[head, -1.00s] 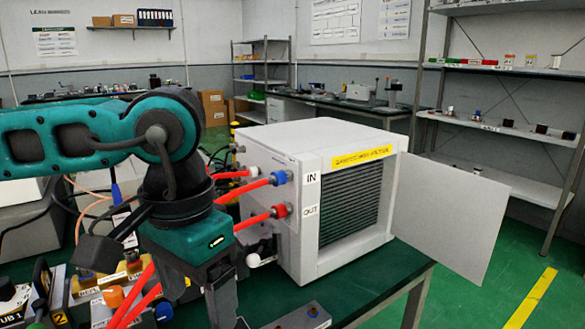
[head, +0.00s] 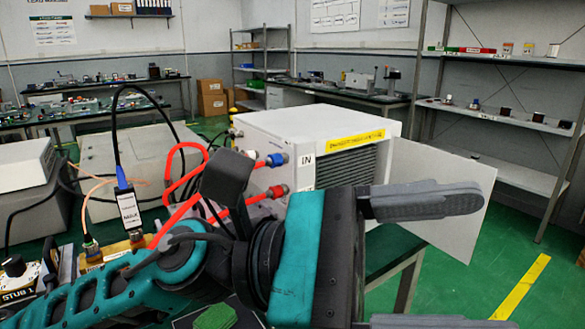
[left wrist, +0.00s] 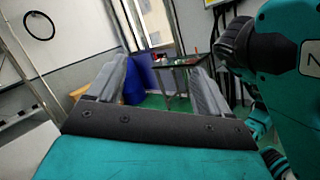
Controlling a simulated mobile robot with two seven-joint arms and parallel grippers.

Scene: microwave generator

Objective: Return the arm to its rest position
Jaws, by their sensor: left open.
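My left gripper (head: 424,262) is in the lower right of the head view, its teal arm coming in from the lower left. Its grey fingers are wide apart, pointing right, with nothing between them. In the left wrist view the open fingers (left wrist: 163,80) point out into the room, also empty. The gripper is in front of the white microwave generator box (head: 312,128) and hides its lower front. My right gripper is not in view.
Red hoses with blue and red fittings (head: 277,159) join the box's left side. An open white door panel (head: 445,195) stands at its right. Bench parts with cables (head: 110,245) are at lower left. Shelves (head: 500,125) stand at right. Green floor (head: 460,285) is clear there.

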